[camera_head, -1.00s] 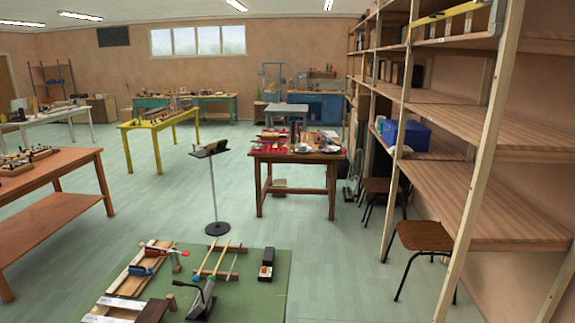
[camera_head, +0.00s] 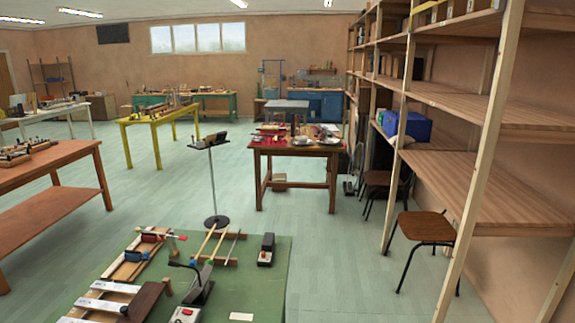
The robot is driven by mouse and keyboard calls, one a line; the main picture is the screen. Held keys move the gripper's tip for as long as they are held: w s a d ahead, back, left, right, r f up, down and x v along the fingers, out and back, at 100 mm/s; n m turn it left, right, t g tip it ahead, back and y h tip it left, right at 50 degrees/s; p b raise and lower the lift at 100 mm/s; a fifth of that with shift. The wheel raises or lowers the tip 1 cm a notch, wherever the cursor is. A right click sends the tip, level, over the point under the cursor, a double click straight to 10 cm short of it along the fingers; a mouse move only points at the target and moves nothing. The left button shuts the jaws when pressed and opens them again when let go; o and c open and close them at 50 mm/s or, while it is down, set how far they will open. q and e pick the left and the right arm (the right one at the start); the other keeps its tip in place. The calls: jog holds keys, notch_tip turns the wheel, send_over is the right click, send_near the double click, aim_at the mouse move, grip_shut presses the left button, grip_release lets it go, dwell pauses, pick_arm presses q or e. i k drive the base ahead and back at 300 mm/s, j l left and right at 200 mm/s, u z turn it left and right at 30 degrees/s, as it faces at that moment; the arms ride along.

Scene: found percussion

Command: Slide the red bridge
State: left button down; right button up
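A green-topped table (camera_head: 262,285) stands at the bottom of the view. A small red piece (camera_head: 172,237) sticks out right of the block; I cannot tell whether this is the red bridge. Pale metal bars (camera_head: 104,287) lie across wood nearer to me, with a dark brown block (camera_head: 143,298) at their right end. Neither of my grippers is in view.
The green table also holds a wooden frame (camera_head: 213,243), a black box with a pale base (camera_head: 266,250), a dark stand (camera_head: 200,290) and a white box with a red top mark (camera_head: 185,315). Its right side is mostly bare. Tall shelves (camera_head: 470,165) and a chair (camera_head: 425,228) stand right.

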aim_at(146, 237)
jog(key=i+j+u, duration=0.1)
jog(key=j+u, duration=0.2)
jog(key=j, duration=0.15)
jog(key=i+j+u, duration=0.1)
jog(key=j+u, duration=0.2)
jog(key=i+j+u, duration=0.3)
jog(key=j, duration=0.2)
jog(key=k, duration=0.1)
